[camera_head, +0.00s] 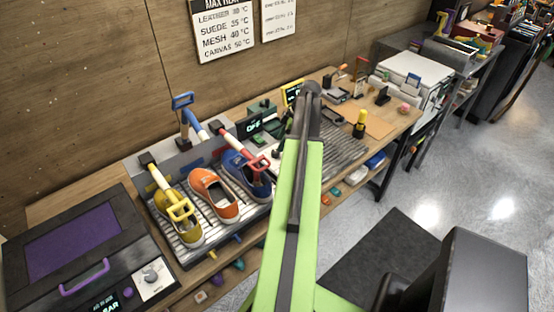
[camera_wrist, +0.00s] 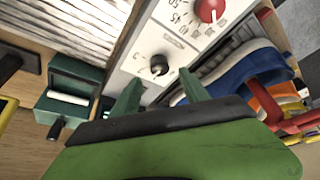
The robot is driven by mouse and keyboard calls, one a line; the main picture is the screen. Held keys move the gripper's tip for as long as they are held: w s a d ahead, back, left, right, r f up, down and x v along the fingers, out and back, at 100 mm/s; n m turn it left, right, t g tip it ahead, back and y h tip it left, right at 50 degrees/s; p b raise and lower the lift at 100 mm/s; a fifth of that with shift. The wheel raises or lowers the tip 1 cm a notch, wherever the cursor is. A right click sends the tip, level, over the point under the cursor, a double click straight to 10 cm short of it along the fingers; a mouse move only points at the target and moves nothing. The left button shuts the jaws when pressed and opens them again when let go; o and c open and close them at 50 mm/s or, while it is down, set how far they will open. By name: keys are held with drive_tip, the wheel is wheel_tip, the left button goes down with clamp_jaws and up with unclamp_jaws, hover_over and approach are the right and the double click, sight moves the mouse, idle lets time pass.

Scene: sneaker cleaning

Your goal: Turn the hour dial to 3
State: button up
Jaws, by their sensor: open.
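In the wrist view, a small round black dial (camera_wrist: 159,66) sits on a white control panel (camera_wrist: 138,62). A larger red dial (camera_wrist: 209,9) with printed numbers is higher up on the same panel. The markings around the black dial are too small to read, and I cannot tell its setting. My gripper (camera_wrist: 158,80) is open, its two green fingers apart on either side of the black dial in the picture. No contact with the dial can be made out.
Beside the panel are a dark green box (camera_wrist: 72,92) and a blue shoe (camera_wrist: 240,65). In the head view, an orange shoe (camera_head: 214,193) stands on a ribbed rack. A black machine with a purple window (camera_head: 75,238) is at left.

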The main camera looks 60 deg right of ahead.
sight(275, 153)
drive_tip(key=b+x, duration=0.3)
drive_tip(key=x, duration=0.2)
drive_tip(key=shift+w+f+b, duration=0.1)
drive_tip(key=shift+f+b, duration=0.2)
drive_tip(key=shift+b, duration=0.05)
drive_tip(key=shift+r, duration=0.1)
drive_tip(key=shift+c, duration=0.3)
clamp_jaws()
